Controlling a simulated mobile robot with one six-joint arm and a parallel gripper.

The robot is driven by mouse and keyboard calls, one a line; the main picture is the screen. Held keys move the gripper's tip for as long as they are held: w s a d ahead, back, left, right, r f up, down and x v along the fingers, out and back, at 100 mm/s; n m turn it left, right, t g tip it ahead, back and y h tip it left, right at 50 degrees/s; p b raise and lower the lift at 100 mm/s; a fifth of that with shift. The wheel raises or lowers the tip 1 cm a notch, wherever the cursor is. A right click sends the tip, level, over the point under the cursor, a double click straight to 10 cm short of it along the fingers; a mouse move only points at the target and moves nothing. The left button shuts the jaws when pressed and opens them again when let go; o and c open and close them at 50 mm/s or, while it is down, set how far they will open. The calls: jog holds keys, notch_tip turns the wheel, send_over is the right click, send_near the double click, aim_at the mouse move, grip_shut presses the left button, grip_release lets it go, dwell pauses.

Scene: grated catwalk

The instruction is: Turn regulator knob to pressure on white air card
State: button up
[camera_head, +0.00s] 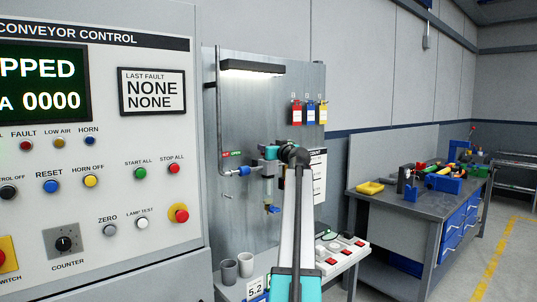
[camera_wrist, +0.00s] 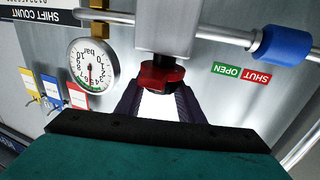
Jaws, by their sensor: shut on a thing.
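In the head view my gripper (camera_head: 284,152) is at the regulator on the metal panel, and my arm hides the knob. A round white gauge (camera_wrist: 95,66) marked bar, with a green arc, is beside the knob; its exact reading is unclear. A white card (camera_head: 255,290) reading 5.2 stands at the lower middle of the head view. Another white printed card (camera_head: 319,172) is partly hidden by my arm.
A pipe with a blue fitting (camera_wrist: 284,44) runs beside the regulator, near a SHUT/OPEN label (camera_wrist: 241,73). Red, blue and yellow tags (camera_head: 310,113) hang on the panel. The control cabinet (camera_head: 175,235) borders the left.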

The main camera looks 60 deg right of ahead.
jog(key=shift+r, duration=0.15)
dwell(0.3)
jog(key=o, duration=1.1)
jog(key=shift+c, duration=0.2)
jog(key=shift+f+b+v, duration=0.2)
jog(key=shift+b+v, duration=0.2)
jog(key=shift+v, duration=0.45)
jog(key=b+v, duration=0.1)
jog(key=v, duration=1.1)
jog(key=shift+s, duration=0.15)
jog(key=shift+d, duration=0.15)
